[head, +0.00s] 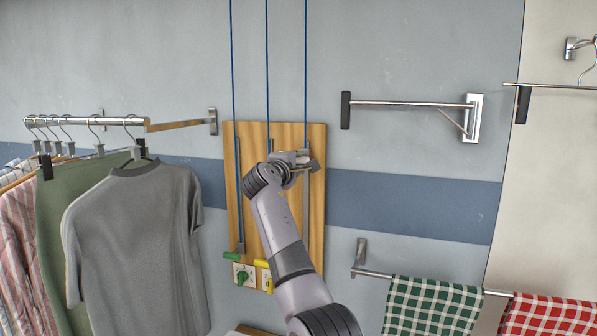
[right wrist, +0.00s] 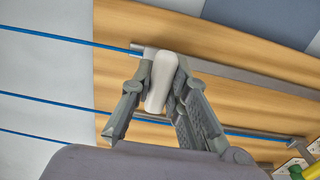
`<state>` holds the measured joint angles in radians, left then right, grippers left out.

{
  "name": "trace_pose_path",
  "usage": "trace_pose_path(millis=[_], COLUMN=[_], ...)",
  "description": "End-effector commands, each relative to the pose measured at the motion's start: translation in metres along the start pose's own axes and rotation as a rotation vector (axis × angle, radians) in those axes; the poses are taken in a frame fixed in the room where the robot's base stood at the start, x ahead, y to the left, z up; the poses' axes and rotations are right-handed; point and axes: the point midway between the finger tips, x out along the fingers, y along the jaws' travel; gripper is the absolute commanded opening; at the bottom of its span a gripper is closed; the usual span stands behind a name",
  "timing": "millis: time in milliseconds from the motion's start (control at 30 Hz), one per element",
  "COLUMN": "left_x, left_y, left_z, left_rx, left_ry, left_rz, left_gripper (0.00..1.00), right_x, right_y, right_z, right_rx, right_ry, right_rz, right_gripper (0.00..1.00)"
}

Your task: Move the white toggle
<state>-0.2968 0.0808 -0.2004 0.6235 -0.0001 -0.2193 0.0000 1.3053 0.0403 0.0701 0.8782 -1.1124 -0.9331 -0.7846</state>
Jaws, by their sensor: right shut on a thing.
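The white toggle (right wrist: 160,82) is a smooth, rounded handle between the fingers of my right gripper in the right wrist view. My right gripper (right wrist: 158,90) is shut on it. The toggle sits near the end of a grey metal rail (right wrist: 225,72) on the wooden board. In the head view my right gripper (head: 308,166) is at the upper right of the wooden board (head: 314,136), near the top of the right rail. The gripper and wrist largely hide the toggle there. My left gripper is not in view.
Blue cords (head: 305,70) run up the wall from the board. A green toggle (head: 232,256) and a yellow toggle (head: 262,263) are low on it. Hanging shirts (head: 135,230) are left; a wall bracket (head: 410,103) and checked towels (head: 432,305) are right.

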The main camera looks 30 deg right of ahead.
Motion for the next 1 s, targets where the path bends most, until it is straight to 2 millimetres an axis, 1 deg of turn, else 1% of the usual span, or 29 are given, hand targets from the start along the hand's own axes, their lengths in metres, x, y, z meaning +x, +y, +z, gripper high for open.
trace_pose_path(millis=[33,167,500,533,833,1000], left_x=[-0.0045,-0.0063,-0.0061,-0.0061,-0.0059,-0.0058], left_y=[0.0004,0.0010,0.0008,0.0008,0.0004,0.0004], left_z=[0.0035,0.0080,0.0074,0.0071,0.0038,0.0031], left_rx=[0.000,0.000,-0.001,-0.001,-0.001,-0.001], left_ry=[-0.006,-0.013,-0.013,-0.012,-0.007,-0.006], left_rz=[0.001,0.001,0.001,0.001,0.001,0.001], left_gripper=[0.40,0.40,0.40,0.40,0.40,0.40], right_x=[0.0000,0.0000,-0.0002,-0.0002,-0.0001,0.0001], right_y=[0.0043,0.0078,0.0109,0.0112,0.0090,0.0067], right_z=[-0.0006,-0.0007,-0.0005,-0.0004,-0.0008,-0.0009], right_rx=[-0.001,-0.001,0.000,0.000,0.001,0.000], right_ry=[0.001,0.000,0.001,0.001,0.002,0.001], right_rz=[-0.003,-0.004,0.001,0.002,-0.002,-0.006], right_gripper=[0.00,0.00,0.00,0.16,0.36,0.37])
